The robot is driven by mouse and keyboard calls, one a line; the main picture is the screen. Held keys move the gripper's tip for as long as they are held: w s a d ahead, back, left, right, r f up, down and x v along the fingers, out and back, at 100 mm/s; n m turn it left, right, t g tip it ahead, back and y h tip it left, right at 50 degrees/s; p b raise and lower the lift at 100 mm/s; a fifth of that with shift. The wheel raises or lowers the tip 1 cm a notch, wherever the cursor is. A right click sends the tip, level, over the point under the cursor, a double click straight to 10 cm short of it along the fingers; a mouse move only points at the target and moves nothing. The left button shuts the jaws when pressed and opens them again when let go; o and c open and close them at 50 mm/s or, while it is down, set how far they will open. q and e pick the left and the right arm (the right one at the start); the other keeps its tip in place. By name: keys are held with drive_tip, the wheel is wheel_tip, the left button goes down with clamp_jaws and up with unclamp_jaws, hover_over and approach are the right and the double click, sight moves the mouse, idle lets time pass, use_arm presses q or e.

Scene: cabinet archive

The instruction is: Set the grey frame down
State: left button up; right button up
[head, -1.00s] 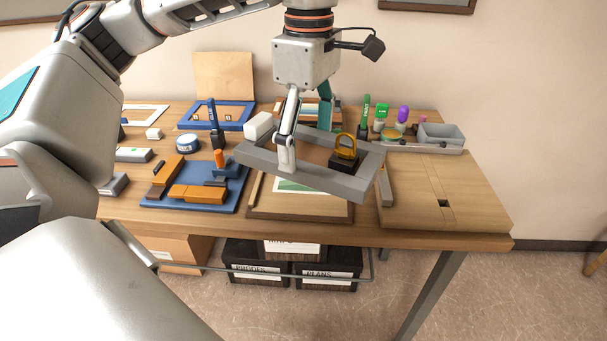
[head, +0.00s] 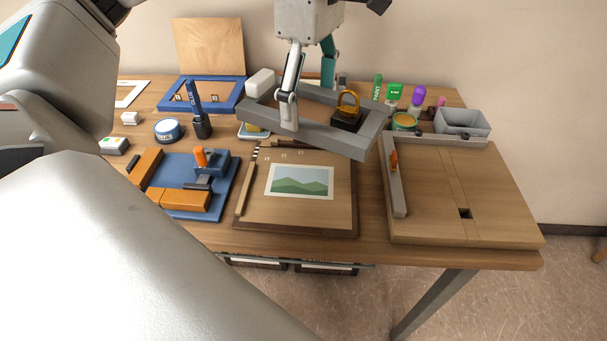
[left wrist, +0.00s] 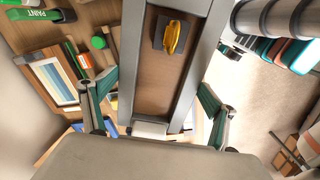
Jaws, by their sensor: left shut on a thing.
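The grey frame (head: 330,138) is a rectangle with a brown panel in its opening, held slightly tilted over the back middle of the table. My left gripper (head: 308,98) is shut on it, its fingers at the front and far long rails. In the left wrist view, the frame (left wrist: 202,62) runs lengthwise between the two fingers (left wrist: 155,105). A black block with a yellow handle (head: 347,114) sits within the frame, towards its right end. A white block (head: 260,82) shows at its left end. What lies directly under the frame is mostly hidden. My right gripper is not in view.
A wooden board with a landscape picture (head: 300,182) lies in front of the frame. A blue fixture with orange blocks (head: 212,205) is left; a wooden board with a grey bar (head: 430,220) is right. Bottles, a tin and a grey bin (head: 462,122) stand back right.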

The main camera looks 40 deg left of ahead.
use_arm(q)
wheel_tip(320, 180, down, 14)
drive_tip(key=shift+s+r+b, duration=0.15)
drive_tip(key=shift+r+b, duration=0.05)
drive_tip(key=shift+b, duration=0.4)
drive_tip(key=shift+f, duration=2.7)
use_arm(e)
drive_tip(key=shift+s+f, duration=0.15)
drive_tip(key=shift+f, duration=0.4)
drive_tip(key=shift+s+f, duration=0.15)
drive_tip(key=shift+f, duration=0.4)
use_arm(q)
drive_tip(key=shift+f, duration=0.15)
drive_tip(key=o, duration=1.2)
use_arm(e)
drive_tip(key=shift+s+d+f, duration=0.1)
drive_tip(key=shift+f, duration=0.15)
use_arm(q)
drive_tip(key=shift+o, duration=0.2)
